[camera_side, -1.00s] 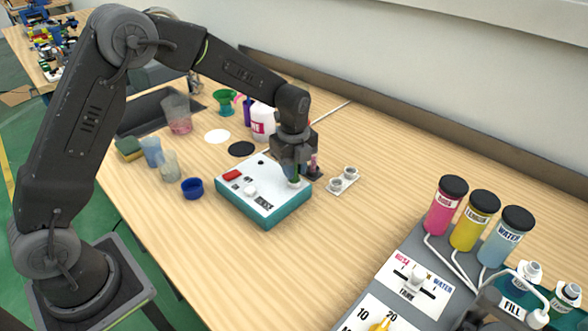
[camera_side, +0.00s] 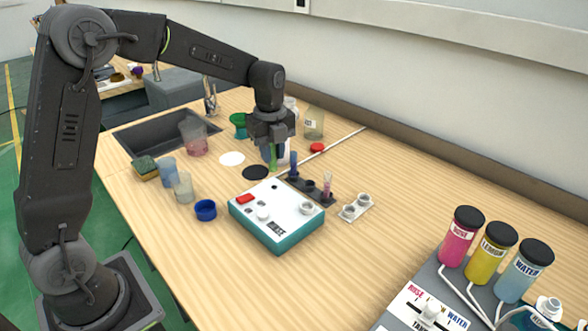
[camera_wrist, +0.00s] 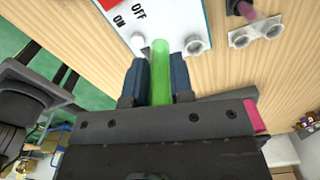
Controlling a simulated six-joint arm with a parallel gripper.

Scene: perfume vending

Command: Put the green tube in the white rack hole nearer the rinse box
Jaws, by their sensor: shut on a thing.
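My gripper (camera_side: 272,152) is shut on the green tube (camera_side: 273,160), which hangs upright behind the teal-and-white box. The wrist view shows the green tube (camera_wrist: 160,72) between the two fingers. The white rack (camera_side: 356,208) lies to the right of the teal-and-white box, apart from my gripper. Its two round holes look empty. It also shows at the top of the wrist view (camera_wrist: 256,38). I cannot tell for certain which thing is the rinse box.
The teal-and-white box (camera_side: 277,228) has a red switch and a round socket. Bottles and a control panel stand at the lower right. Bare table lies in front.

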